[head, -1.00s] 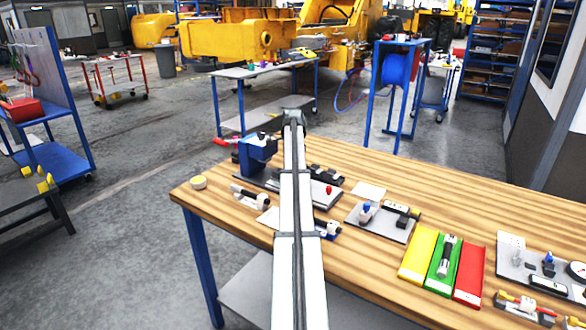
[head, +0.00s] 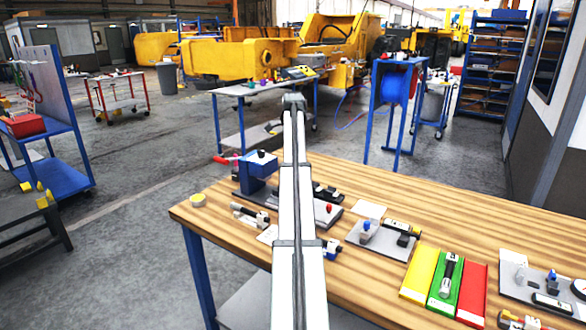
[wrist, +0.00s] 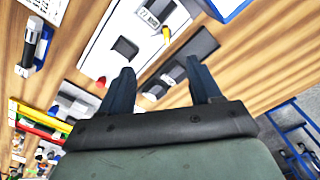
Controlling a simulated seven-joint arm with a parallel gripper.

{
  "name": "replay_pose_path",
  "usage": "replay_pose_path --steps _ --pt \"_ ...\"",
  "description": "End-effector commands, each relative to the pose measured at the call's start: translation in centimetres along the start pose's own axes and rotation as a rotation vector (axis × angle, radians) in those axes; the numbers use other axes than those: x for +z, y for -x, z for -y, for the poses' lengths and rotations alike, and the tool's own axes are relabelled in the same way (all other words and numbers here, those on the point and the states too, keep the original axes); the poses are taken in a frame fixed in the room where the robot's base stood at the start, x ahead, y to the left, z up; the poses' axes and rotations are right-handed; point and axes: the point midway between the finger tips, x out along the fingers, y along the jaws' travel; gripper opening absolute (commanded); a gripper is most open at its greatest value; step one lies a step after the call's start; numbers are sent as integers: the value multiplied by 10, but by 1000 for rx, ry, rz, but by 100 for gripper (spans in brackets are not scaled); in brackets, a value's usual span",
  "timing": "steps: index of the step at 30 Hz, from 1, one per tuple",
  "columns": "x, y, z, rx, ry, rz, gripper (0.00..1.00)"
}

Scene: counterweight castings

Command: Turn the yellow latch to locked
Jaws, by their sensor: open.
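My gripper (wrist: 160,64) shows in the wrist view with its two dark fingers apart and nothing between them. Beyond the fingertips is a pale plate (wrist: 100,62) with a dark square block on it. In the head view a grey plate with a red knob (head: 328,208) lies beside my arm. My arm hides part of that area, and the gripper's fingers do not show there.
Yellow, green and red strips (head: 445,283) lie to the right.

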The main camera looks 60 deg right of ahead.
Motion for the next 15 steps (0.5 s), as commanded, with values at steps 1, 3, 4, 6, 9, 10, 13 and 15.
replay_pose_path --steps 1,3,4,6,9,10,13,15 --pt "0 5 1 0 0 0 63" --pt "0 10 1 -1 0 0 63" --pt "0 12 1 -1 0 0 63" --pt "0 14 0 -1 0 0 63" --pt "0 16 0 0 0 0 63" --pt "0 16 0 0 0 0 63" --pt "0 16 0 0 0 0 63" --pt "0 16 0 0 0 0 63"
